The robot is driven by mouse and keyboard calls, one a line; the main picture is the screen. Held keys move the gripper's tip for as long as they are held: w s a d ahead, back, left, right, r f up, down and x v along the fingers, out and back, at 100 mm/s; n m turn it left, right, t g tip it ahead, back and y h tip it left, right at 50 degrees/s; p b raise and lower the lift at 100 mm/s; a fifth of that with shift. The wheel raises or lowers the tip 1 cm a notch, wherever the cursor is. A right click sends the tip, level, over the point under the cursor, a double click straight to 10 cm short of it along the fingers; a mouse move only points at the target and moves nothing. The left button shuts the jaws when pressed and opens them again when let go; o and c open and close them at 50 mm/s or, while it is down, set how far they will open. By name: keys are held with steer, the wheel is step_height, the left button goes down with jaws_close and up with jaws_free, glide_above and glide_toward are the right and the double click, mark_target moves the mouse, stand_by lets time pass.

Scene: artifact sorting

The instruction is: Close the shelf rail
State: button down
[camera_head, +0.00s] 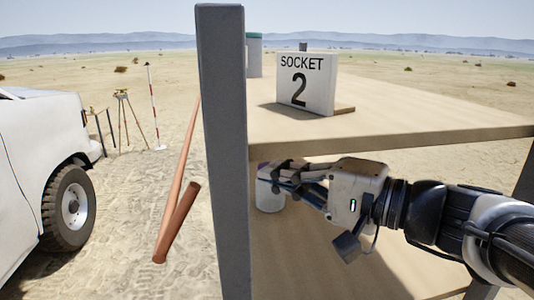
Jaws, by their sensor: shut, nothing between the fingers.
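The shelf rail (177,220) appears as a red-brown bar left of the grey shelf post (224,150). A long thin part slopes down and left from behind the post, and a shorter, thicker part crosses its low end. The bar stands out from the shelf over the sand; where it joins the shelf is hidden by the post. My gripper (272,180) is shut, below the upper board (420,122) and right of the post, pointing left. It is apart from the rail in the picture, and the post stands between them.
A whitish cylinder (270,200) stands on the lower board (300,265), partly behind my fingers; contact is unclear. A "SOCKET 2" sign (306,85) and a pale container (254,58) stand on the upper board. A white vehicle (35,140) and a tripod (124,110) are at left.

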glide_toward(185, 160)
steer(key=w, duration=0.3)
steer(key=a, duration=0.2)
steer(key=a+p, duration=0.1)
steer(key=shift+w+a+f, duration=0.1)
steer(key=shift+a+f, duration=0.15)
steer(key=shift+a, duration=0.1)
steer(key=shift+a+f+b, duration=0.1)
steer(key=shift+f+b, duration=0.05)
steer(key=shift+b, duration=0.4)
steer(key=shift+a+m+t+y+b, duration=0.3)
steer(key=shift+m+y+b, duration=0.1)
steer(key=shift+b, duration=0.95)
